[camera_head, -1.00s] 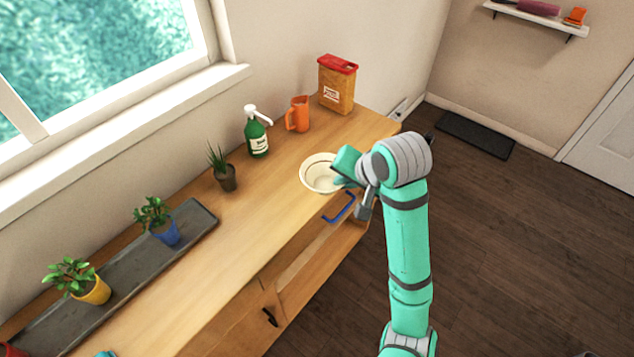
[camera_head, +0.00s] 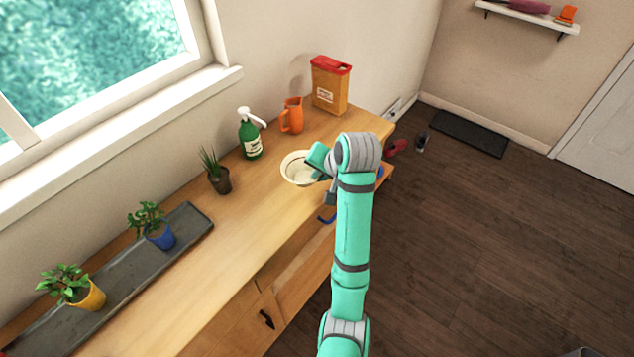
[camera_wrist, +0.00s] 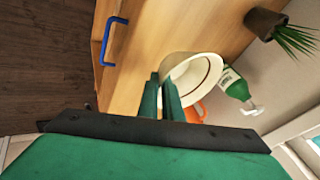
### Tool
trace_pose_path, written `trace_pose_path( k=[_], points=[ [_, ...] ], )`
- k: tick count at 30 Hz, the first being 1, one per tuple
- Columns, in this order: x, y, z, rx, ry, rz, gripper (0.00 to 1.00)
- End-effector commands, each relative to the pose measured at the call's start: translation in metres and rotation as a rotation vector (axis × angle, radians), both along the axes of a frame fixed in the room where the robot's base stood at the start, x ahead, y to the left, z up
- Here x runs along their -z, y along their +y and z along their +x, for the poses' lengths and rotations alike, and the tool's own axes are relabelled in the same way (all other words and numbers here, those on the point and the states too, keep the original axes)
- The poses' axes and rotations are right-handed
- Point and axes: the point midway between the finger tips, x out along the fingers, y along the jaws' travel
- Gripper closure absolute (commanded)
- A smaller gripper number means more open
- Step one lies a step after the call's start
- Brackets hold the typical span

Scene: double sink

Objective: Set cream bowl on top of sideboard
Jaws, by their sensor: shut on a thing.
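The cream bowl (camera_head: 297,169) is at the sideboard's right part in the head view, upright or nearly so. It also shows in the wrist view (camera_wrist: 193,75). My gripper (camera_head: 318,163) is shut on the bowl's near rim; in the wrist view its two fingers (camera_wrist: 163,98) pinch the rim. The sideboard (camera_head: 240,215) has a light wooden top, and the bowl is over that top. I cannot tell whether the bowl's base touches the wood. My gripper hides part of the bowl's right side.
Behind the bowl stand a green soap bottle (camera_head: 250,135), an orange jug (camera_head: 292,116) and a yellow box with a red lid (camera_head: 330,85). A small dark-potted plant (camera_head: 217,172) is to the left. A grey tray (camera_head: 190,226) holds two potted plants. The front top is clear.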

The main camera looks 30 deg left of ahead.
Motion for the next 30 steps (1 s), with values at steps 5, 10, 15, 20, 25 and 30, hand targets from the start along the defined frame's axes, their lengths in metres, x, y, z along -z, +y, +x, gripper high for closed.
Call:
trace_pose_path(
  k=[5,10,15,20,25,30],
  points=[
    [0.015,0.010,0.006,0.003,0.001,0.000,1.00],
    [0.021,0.013,0.010,0.007,-0.001,0.000,1.00],
    [0.043,0.016,0.011,0.007,0.002,-0.001,1.00],
    [0.058,0.016,0.012,0.008,0.001,0.001,1.00],
    [0.057,0.017,0.012,0.006,-0.001,0.001,1.00],
    [0.058,0.017,0.012,0.006,-0.001,0.001,0.83]
  ],
)
